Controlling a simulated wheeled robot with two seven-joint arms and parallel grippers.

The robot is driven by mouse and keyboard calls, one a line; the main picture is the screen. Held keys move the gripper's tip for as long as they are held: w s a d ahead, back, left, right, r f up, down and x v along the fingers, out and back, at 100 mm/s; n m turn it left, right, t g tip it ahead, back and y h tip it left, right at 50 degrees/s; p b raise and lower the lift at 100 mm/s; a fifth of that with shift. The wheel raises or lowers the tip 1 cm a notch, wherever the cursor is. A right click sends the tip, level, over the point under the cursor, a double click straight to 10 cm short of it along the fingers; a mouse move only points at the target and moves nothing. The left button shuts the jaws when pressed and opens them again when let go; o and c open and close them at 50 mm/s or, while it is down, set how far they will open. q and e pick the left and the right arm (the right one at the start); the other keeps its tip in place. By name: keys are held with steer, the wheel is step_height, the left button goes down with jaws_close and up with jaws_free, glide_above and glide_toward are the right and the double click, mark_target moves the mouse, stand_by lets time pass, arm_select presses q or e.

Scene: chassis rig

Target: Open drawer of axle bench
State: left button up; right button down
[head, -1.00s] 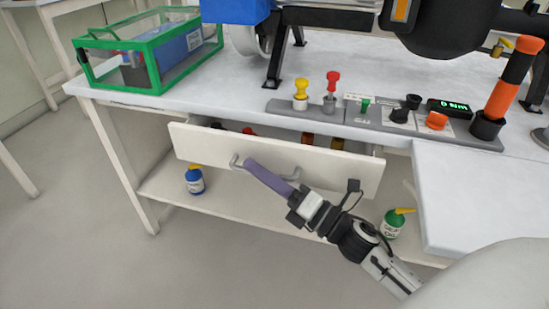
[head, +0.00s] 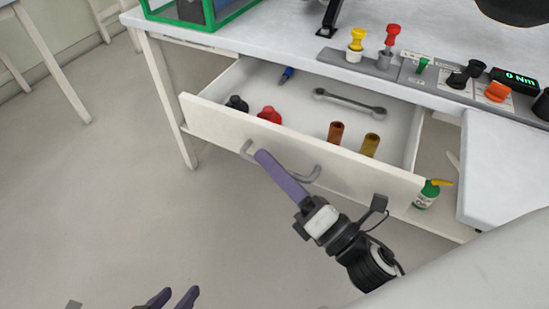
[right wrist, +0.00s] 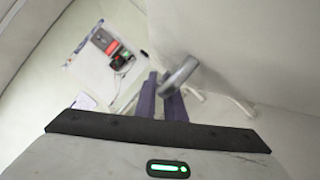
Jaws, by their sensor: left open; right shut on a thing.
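The white drawer (head: 215,119) of the axle bench (head: 195,38) stands well out from under the worktop, and its inside shows. My right gripper (head: 262,157) is shut on the grey bar handle (head: 312,177) at the drawer front. In the right wrist view the purple fingers (right wrist: 162,98) close around the handle (right wrist: 180,74). My left gripper (head: 174,298) is open and empty at the bottom edge of the head view, low and away from the drawer.
The drawer holds a wrench (head: 350,104), a red item (head: 269,115), a black item (head: 237,103), a blue item (head: 287,74) and two cylinders (head: 336,132). A green bottle (head: 427,194) stands on the lower shelf.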

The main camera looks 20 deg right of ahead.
arm_select(q)
steer(key=shift+w, duration=0.1)
arm_select(e)
steer(key=c, duration=2.1)
jaws_free()
arm_select(q)
steer(key=shift+s+d, duration=0.1)
steer(key=shift+s, duration=0.1)
arm_select(e)
steer(key=shift+v, duration=5.15)
arm_select(q)
steer(key=shift+w, duration=0.1)
